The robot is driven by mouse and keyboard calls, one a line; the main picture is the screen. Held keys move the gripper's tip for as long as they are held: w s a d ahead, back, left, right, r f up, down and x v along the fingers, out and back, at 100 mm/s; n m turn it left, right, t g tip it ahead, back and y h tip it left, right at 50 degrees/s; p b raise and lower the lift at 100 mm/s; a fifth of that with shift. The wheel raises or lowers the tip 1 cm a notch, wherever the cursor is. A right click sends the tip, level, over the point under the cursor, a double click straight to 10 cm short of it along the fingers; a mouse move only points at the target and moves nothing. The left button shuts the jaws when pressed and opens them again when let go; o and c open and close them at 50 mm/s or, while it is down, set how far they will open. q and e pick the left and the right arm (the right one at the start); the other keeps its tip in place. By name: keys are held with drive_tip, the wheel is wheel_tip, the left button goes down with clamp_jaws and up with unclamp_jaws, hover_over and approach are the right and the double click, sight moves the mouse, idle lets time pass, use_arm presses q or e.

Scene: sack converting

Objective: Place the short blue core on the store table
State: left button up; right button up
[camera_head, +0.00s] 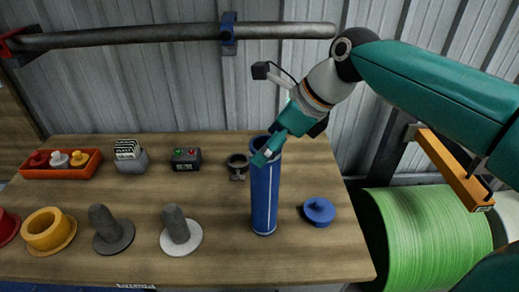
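A blue core (264,200), a hollow tube with a pale seam line, stands upright at the right part of a wooden table (200,270). No other blue tube is in view to compare its length. My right gripper (268,154) reaches down from the upper right to the core's top. One teal finger overlaps the front of the upper rim; the other finger is hidden, so whether it grips the wall is unclear. My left gripper is not in view. I cannot tell whether this is the store table.
Grey-post plugs (175,227), a yellow flanged ring (48,231), a button box (186,158) and an orange tray (60,164) stand left. A metal bar (130,36) crosses above; a green roll (425,235) is right.

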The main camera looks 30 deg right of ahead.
drive_tip(key=p+v, duration=0.1)
drive_tip(key=v, duration=0.7)
drive_tip(key=shift+w, duration=0.1)
